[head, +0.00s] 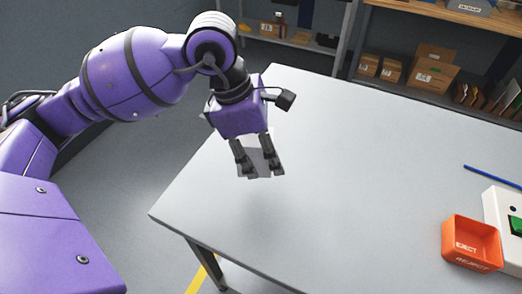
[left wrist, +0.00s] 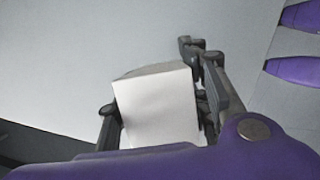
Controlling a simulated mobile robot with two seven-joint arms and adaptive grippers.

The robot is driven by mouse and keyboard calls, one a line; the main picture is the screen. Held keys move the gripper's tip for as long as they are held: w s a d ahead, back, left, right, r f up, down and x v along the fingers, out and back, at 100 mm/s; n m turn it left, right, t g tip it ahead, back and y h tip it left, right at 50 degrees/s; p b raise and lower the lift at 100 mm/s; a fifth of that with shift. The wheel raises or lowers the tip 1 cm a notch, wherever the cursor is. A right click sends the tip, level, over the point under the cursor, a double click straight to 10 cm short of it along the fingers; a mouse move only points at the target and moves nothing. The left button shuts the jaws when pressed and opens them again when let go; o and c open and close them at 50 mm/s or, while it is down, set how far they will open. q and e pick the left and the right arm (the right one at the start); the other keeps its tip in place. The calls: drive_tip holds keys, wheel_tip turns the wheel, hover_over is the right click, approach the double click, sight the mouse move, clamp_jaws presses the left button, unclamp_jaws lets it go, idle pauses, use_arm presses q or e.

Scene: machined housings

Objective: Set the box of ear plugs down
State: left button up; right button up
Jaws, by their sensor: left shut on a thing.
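My left gripper (head: 259,172) is shut on a small pale box, the box of ear plugs (head: 262,154), over the left part of the grey table (head: 340,180). In the left wrist view the box (left wrist: 158,108) shows a plain white face and a greyish top side between the two dark fingers of the gripper (left wrist: 155,100). I see no print on it. A soft shadow lies on the table below the fingers; I cannot tell how large the gap is. My right gripper is not in view.
An orange reject bin (head: 471,243) stands at the table's right, beside a white device with a green part (head: 516,226). A blue rod (head: 492,178) lies behind them. Shelves with cardboard boxes (head: 431,70) stand at the back. The middle of the table is clear.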

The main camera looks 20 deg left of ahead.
use_arm(q)
drive_tip(key=w+f, duration=0.1)
drive_tip(key=w+d+f, duration=0.1)
drive_tip(key=shift+w+d+f, duration=0.1)
drive_tip(key=shift+f, duration=0.2)
wheel_tip(320, 180, down, 4)
drive_tip(key=shift+w+r, duration=0.15)
drive_tip(key=shift+f, duration=0.25)
drive_tip(key=o, duration=1.2)
drive_tip(key=shift+r, duration=0.1)
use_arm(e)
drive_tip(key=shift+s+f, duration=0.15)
